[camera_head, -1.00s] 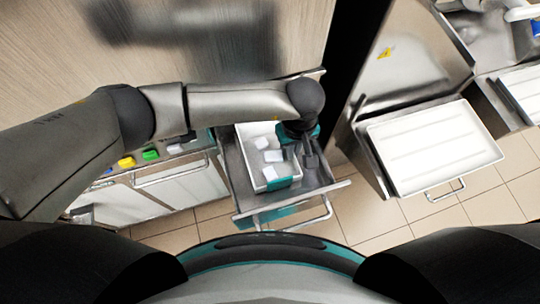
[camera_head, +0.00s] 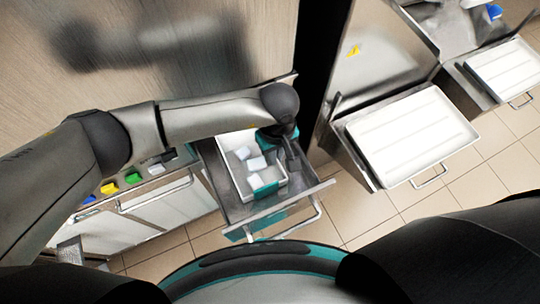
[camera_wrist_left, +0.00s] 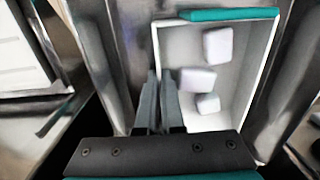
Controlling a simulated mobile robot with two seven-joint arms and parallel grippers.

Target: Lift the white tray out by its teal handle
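The white tray (camera_head: 225,168) sits in the pulled-out metal drawer (camera_head: 287,201) and holds three pale blocks (camera_head: 256,163). Its teal handle (camera_head: 265,188) is on the end nearest me; in the left wrist view the handle (camera_wrist_left: 230,14) crosses the top. My left gripper (camera_head: 290,157) points down at the tray's right side, away from that handle. In the left wrist view its two fingers (camera_wrist_left: 160,100) are close together, with the tray's side wall (camera_wrist_left: 156,50) apparently between them. Their exact contact is hard to see. My right gripper is not in view.
A second open drawer with a white ribbed tray (camera_head: 410,137) stands to the right, and another (camera_head: 508,70) farther right. Green (camera_head: 133,178) and yellow (camera_head: 109,188) pieces lie on a counter at left. Tiled floor (camera_head: 360,205) shows between the drawers.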

